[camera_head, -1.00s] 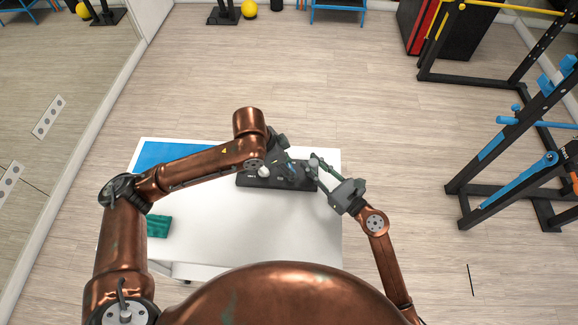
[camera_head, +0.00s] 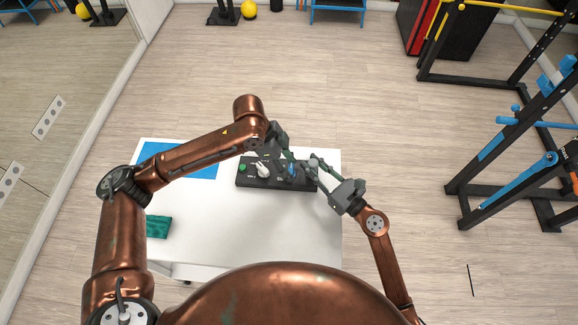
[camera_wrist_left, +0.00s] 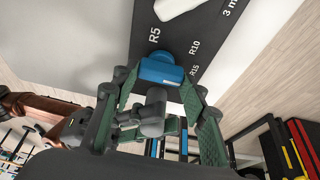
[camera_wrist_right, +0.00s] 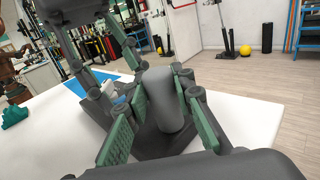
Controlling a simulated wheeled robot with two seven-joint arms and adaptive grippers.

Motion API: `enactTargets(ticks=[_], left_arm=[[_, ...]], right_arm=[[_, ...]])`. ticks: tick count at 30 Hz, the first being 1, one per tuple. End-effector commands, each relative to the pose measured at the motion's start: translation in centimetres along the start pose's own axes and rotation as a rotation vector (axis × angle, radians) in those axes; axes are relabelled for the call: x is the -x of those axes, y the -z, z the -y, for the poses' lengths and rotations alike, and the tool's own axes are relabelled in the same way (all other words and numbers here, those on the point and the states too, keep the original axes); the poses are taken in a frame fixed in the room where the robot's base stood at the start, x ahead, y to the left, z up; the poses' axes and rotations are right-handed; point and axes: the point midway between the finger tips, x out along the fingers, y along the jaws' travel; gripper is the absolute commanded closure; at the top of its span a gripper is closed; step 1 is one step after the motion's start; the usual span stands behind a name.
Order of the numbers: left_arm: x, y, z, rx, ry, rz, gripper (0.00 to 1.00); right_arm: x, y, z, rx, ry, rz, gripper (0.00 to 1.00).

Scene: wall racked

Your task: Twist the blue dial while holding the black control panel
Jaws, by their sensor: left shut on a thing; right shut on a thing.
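The black control panel (camera_head: 262,184) lies on the white table, with a green button (camera_head: 242,168) and a white handle (camera_head: 263,171) on its left part. The blue dial (camera_head: 291,169) is on its right part. My left gripper (camera_head: 289,167) comes in from above; in the left wrist view its green pads lie on both sides of the blue dial (camera_wrist_left: 162,69), shut on it. My right gripper (camera_head: 317,170) is at the panel's right end. In the right wrist view its pads (camera_wrist_right: 155,115) are shut on a dark grey rounded grip (camera_wrist_right: 165,98) of the panel.
The white table (camera_head: 220,225) also holds a blue mat (camera_head: 180,160) at its back left and a teal object (camera_head: 158,227) at its left. The front of the table is clear. A rack (camera_head: 505,135) stands on the floor to the right.

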Motion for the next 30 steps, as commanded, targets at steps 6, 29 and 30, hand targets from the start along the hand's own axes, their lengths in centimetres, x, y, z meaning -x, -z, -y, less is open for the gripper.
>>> enactTargets(ticks=[6,29,30], left_arm=[[0.0,-0.1,0.0,-0.003,0.000,0.002,0.84],[1.7,-0.1,0.1,0.000,0.003,0.002,0.42],[2.4,0.0,0.1,0.000,0.003,0.001,0.42]], right_arm=[[0.0,0.0,0.0,-0.001,0.000,0.000,1.00],[0.0,0.0,0.0,0.000,0.000,0.000,1.00],[0.0,0.0,0.0,0.000,0.000,0.000,1.00]])
